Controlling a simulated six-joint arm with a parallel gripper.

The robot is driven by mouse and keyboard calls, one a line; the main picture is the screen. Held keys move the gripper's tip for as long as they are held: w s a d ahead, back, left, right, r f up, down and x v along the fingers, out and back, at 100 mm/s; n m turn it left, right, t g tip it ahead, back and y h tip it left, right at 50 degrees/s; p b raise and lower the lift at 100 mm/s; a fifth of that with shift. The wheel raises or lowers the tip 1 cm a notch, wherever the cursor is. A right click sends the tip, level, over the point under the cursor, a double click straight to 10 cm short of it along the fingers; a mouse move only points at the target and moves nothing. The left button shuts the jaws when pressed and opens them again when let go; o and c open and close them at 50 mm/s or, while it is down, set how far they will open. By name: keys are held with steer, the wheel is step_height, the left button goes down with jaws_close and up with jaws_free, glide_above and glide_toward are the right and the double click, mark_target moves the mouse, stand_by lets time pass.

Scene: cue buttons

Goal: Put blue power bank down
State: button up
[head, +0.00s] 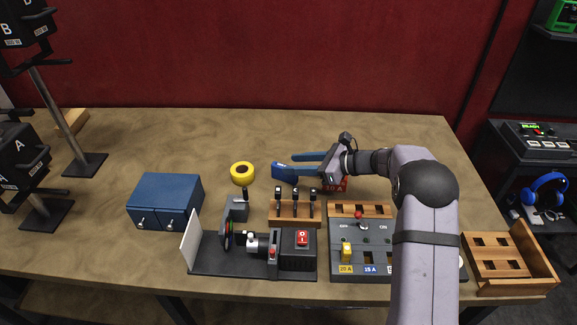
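A blue block-like thing, which looks like the blue power bank (283,175), is on or just above the table in the middle of the head view. My gripper (286,161) reaches in from the right with its two blue fingers pointing left. The fingers are apart, and bare table shows between them. The power bank is at the tip of the nearer finger, which partly covers it. I cannot tell whether they touch.
A wooden rack (294,221) with black-handled tools, a grey-black machine (298,262) and a switch panel (355,257) stand in front. A blue cabinet (165,200) is at left.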

steer(key=b+v, duration=0.1)
steer(key=v, duration=0.7)
steer(key=shift+d, duration=0.2)
steer(key=shift+s+r, duration=0.1)
steer(key=shift+r, duration=0.05)
steer(key=s+r+n+g+h+p, duration=0.45)
steer(key=s+r+n+p, duration=0.55)
steer(key=s+n, duration=0.25)
steer(key=s+d+f+n+h+b, duration=0.2)
steer(key=s+d+f+n, duration=0.1)
steer(key=s+f, duration=0.2)
steer(key=s+d+f+n+h+b, duration=0.2)
steer(key=s+f, duration=0.3)
steer(key=s, duration=0.4)
steer(key=s+d+f+n+g+h+b, duration=0.1)
steer(key=s+d+f+n+h+b, duration=0.1)
steer(key=s, duration=0.6)
steer(key=shift+d+f+n+h, duration=0.25)
steer(key=shift+f+n+h, duration=0.1)
steer(key=shift+f+n, duration=0.25)
steer(key=shift+d+f+n+h, duration=0.25)
steer(key=shift+f+n+h, duration=0.15)
steer(key=shift+f, duration=0.35)
steer(key=shift+d+f+n+h, duration=0.3)
steer(key=shift+f+n, duration=0.25)
steer(key=shift+f, duration=0.1)
